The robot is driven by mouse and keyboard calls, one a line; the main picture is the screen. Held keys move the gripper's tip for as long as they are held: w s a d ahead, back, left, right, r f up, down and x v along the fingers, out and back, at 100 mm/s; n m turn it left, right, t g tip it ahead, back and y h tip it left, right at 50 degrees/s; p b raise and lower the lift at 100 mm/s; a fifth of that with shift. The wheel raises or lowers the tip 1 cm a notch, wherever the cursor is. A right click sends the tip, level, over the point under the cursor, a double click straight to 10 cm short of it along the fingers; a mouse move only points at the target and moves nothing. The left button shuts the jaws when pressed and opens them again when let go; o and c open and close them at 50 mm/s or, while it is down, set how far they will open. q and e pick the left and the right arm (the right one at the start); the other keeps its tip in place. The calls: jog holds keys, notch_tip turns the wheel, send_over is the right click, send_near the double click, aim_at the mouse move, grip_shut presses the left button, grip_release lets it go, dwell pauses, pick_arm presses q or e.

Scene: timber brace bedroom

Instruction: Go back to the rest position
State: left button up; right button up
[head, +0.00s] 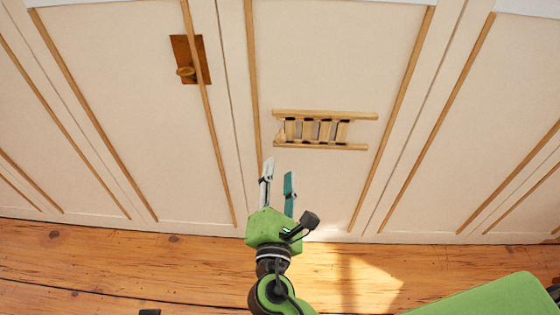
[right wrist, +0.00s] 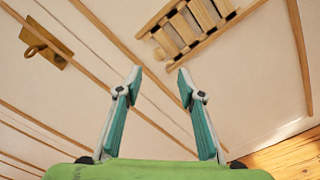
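My right gripper (head: 278,180) reaches up in the middle of the head view, its two fingers apart with nothing between them. In the right wrist view its fingertips (right wrist: 160,80) are spread and empty. The fingers show in front of a pale panelled wall or door front (head: 330,60). My left gripper is not in the head view.
A small wooden ladder-like piece (head: 322,116) is on the panel just beyond my right fingertips; it also shows in the right wrist view (right wrist: 190,30). A brown plate with a knob (head: 186,72) is at upper left. The plank floor (head: 130,262) looks clear.

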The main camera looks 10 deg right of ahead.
jog(key=shift+s, duration=0.35)
